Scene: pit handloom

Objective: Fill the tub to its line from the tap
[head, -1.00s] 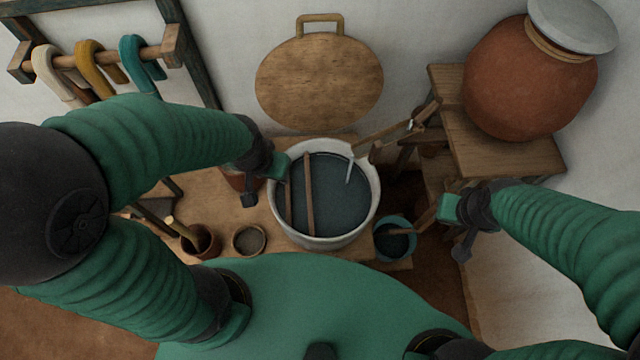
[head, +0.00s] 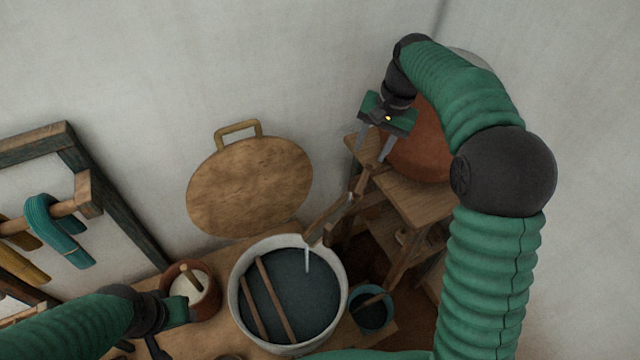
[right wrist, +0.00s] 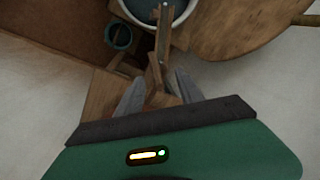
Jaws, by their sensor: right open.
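The round pale tub (head: 234,298) holds dark liquid and has two wooden sticks (head: 274,295) across it. No fill line can be made out. A thin pale stream (head: 307,260) falls into the tub from the wooden spout (head: 326,222), which slopes down from the clay jar (head: 425,150). My right gripper (head: 374,150) is open, pointing down above the spout's upper end, in front of the jar. In the right wrist view a wooden piece (right wrist: 153,82) shows between its spread fingers; contact cannot be told. My left gripper (head: 188,309) is at the tub's left, by a brown pot; its jaws are unclear.
The brown pot (head: 205,303) with pale contents stands left of the tub. A small teal bucket (head: 371,318) stands to its right. A round wooden lid (head: 250,190) leans on the wall behind. A wooden stand (head: 415,200) bears the jar. Teal yarn (head: 55,228) hangs on a rack at left.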

